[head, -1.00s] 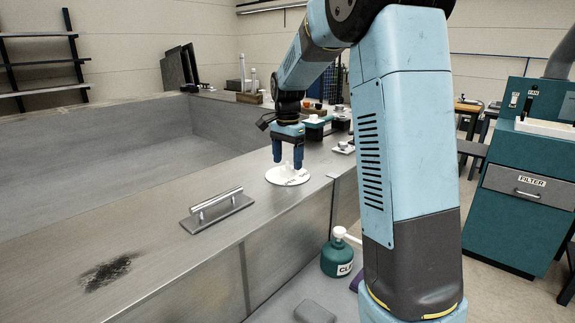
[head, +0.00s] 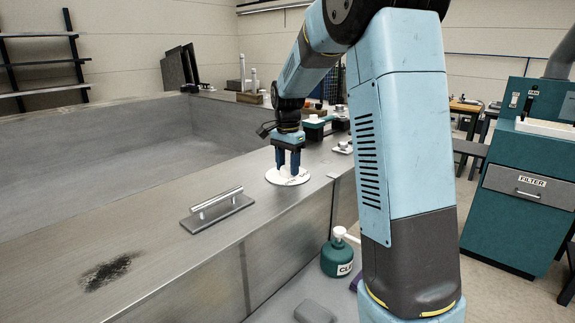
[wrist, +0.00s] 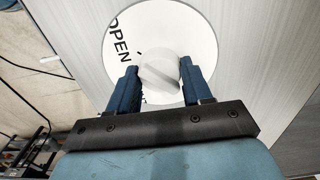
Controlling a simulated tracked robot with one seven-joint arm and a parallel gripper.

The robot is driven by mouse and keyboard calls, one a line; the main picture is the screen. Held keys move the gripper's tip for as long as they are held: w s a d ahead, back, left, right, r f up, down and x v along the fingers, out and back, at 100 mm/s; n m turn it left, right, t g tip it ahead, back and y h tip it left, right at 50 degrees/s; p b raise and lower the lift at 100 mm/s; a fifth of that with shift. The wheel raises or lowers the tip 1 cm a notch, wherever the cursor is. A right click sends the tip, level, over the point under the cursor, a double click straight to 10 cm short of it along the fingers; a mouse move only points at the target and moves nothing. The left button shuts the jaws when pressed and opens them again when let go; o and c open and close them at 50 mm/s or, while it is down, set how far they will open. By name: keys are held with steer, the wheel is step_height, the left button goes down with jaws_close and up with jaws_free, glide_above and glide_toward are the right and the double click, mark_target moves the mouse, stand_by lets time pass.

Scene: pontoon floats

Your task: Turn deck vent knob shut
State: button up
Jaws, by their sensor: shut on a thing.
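The deck vent knob (wrist: 160,72) is white and sits in the middle of a round white plate (wrist: 190,22) on the metal deck. The plate carries the word OPEN in black at its upper left in the wrist view; other lettering is mostly hidden. In the head view the plate (head: 273,179) lies flat under my gripper (head: 288,172), which points straight down. In the wrist view my gripper (wrist: 160,78) has its two blue fingers closed against both sides of the knob. In the head view the knob is hidden behind the fingers.
A metal handle on a grey base (head: 218,209) is fixed to the deck left of the plate. A dark smudge (head: 110,270) marks the nearer deck. Small fittings (head: 342,148) stand behind the plate. A teal bottle (head: 337,258) stands below the deck edge.

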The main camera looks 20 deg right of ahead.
steer(key=shift+c, duration=1.2)
steer(key=shift+n, duration=0.3)
steer(key=n, duration=0.3)
steer(key=shift+n, duration=0.3)
steer(key=n, duration=0.4)
steer(key=shift+n, duration=0.3)
steer(key=n, duration=0.4)
steer(key=shift+r+n, duration=0.1)
steer(key=shift+n, duration=0.2)
steer(key=shift+w+n, duration=0.1)
steer(key=shift+n, duration=2.1)
steer(key=o, duration=1)
